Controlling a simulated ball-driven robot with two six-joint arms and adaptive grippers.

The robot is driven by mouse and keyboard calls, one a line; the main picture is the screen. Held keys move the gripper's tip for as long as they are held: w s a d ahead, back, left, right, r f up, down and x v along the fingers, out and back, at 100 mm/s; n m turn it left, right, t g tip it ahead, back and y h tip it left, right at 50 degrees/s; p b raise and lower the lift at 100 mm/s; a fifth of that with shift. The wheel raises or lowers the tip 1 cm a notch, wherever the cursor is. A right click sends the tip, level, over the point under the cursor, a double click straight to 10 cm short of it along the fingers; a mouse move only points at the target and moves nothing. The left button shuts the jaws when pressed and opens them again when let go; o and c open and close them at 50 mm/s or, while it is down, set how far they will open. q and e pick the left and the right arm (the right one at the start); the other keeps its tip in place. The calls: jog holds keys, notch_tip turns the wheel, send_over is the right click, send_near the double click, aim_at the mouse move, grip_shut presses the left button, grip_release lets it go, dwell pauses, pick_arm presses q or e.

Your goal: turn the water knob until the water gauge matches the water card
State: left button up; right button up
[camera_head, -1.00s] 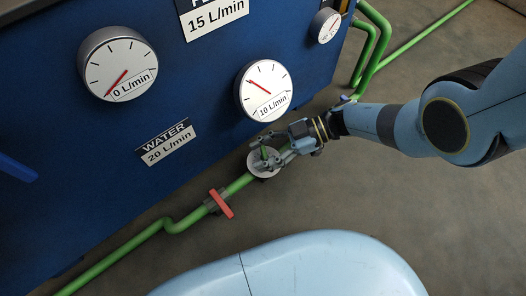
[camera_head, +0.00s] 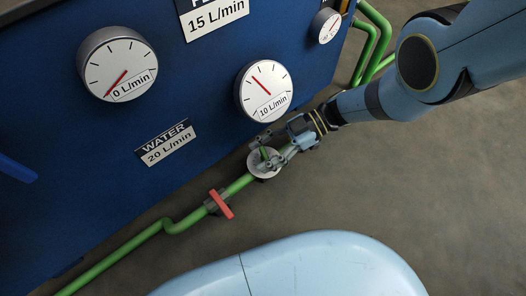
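The water card (camera_head: 166,143) on the blue panel reads "WATER 20 L/min". The round white gauge (camera_head: 264,91) right of it shows "10 L/min", with its red needle pointing up-left. Below this gauge, a knob with a white round base (camera_head: 262,172) and a green grip sits on the green pipe. My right gripper (camera_head: 265,153) reaches it from the right, with its fingers on both sides of the green grip, closed on it. The fingers partly hide the knob. My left gripper is not in view.
A second gauge (camera_head: 118,65) at upper left reads "0 L/min". A small gauge (camera_head: 325,26) is at upper right. Another card (camera_head: 214,14) reads "15 L/min". A red valve handle (camera_head: 221,204) sits on the green pipe (camera_head: 114,260) left of the knob. The floor at right is bare.

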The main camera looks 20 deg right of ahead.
jog(key=o, duration=0.3)
jog(key=shift+o, duration=0.2)
jog(key=shift+d, duration=0.1)
jog(key=shift+d+r, duration=0.2)
jog(key=shift+d, duration=0.4)
jog(key=v, duration=1)
jog(key=shift+d, duration=0.2)
jog(key=shift+r, duration=0.15)
